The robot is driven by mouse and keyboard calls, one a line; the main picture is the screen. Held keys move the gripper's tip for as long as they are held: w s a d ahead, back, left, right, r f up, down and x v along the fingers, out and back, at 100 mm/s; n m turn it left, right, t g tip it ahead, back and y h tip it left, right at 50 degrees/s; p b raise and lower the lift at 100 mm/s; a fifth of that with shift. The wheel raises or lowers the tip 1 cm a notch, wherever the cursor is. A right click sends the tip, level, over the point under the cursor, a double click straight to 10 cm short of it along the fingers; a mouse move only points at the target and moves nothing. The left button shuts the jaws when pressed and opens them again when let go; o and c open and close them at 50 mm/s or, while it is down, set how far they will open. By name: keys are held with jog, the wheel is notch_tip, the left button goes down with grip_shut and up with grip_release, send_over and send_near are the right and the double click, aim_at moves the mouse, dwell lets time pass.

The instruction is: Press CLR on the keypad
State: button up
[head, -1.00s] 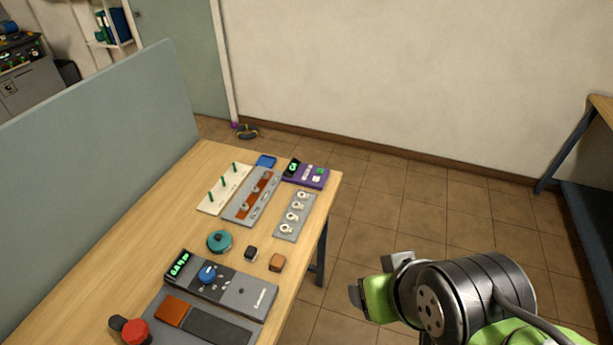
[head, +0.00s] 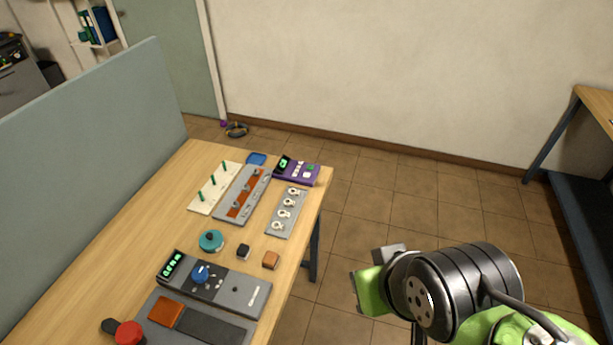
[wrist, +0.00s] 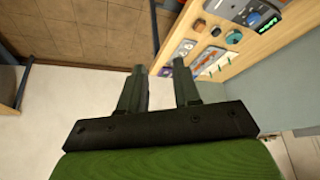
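No label CLR can be read in either view. A purple unit (head: 297,171) with a small dark display showing green, and pale and green keys, sits at the far right corner of the wooden table; it may be the keypad. A grey unit (head: 238,292) with a green-lit display and a blue knob lies nearer on the same table. My gripper (wrist: 160,78) is open in the wrist view, its two fingers apart with nothing between them. It is off the table's right side, over the floor, well away from both units.
The table (head: 140,235) also bears a grey panel with white rings (head: 286,212), a teal round knob (head: 211,241), small dark and orange blocks, and a red button (head: 129,334). A grey-blue partition (head: 90,160) stands along its left. Tiled floor (head: 400,210) is free on the right.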

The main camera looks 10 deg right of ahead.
grip_shut()
dwell(1.3)
